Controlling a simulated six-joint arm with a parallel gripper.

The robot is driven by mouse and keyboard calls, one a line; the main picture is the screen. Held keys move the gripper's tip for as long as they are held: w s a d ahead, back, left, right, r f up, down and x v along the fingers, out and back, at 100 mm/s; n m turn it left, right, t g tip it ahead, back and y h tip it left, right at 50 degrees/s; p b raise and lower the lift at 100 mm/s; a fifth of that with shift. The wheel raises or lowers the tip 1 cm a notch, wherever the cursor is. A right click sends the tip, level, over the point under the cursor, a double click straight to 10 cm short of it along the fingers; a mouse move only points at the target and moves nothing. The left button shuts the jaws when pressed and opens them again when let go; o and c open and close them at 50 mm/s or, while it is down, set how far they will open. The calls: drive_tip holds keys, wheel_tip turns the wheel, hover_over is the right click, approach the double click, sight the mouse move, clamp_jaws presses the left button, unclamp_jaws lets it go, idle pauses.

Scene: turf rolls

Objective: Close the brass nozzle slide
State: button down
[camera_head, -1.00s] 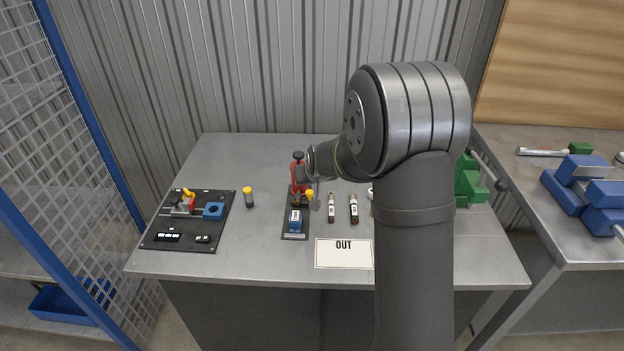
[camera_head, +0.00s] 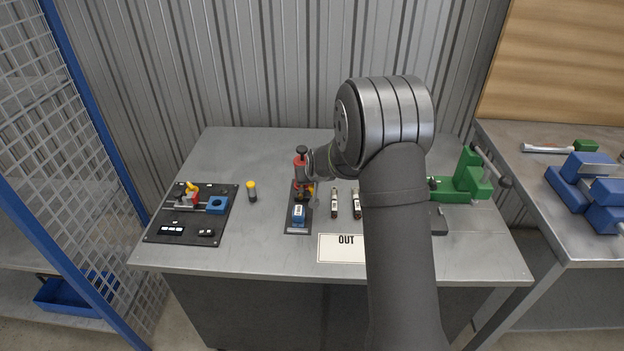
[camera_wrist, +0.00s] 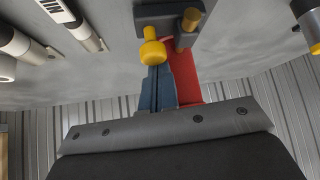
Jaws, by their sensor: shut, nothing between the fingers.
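A small station with a red upright body (camera_head: 300,172), a black top knob and a blue labelled block (camera_head: 299,213) stands on a dark base plate at the table's middle. In the wrist view, a yellow brass-coloured knob (camera_wrist: 153,52) sits under a dark grey bracket (camera_wrist: 166,14); it looks like the nozzle slide's knob. How far the slide is open cannot be told. My gripper (camera_wrist: 160,78) is shut and empty, its tips close to the knob and in front of the red body (camera_wrist: 183,68). Contact is unclear. In the head view my wrist partly hides this spot.
A black board (camera_head: 190,213) with a red-and-yellow fixture lies at left, a yellow-capped cylinder (camera_head: 252,191) beside it. Two small cylinders (camera_head: 334,203) lie right of the station. An OUT card (camera_head: 341,248) lies in front. A green vise (camera_head: 466,182) stands at right.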

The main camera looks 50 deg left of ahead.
sight(310, 187)
drive_tip(key=shift+s+d, duration=1.15)
drive_tip(key=shift+s+d+f, duration=0.1)
drive_tip(key=shift+s+d, duration=0.1)
drive_tip(key=shift+s, duration=0.05)
drive_tip(key=shift+d, duration=0.1)
drive_tip(key=v, duration=1)
drive_tip(key=shift+w+a+r, duration=0.15)
drive_tip(key=shift+a+r, duration=0.1)
drive_tip(key=shift+r, duration=0.05)
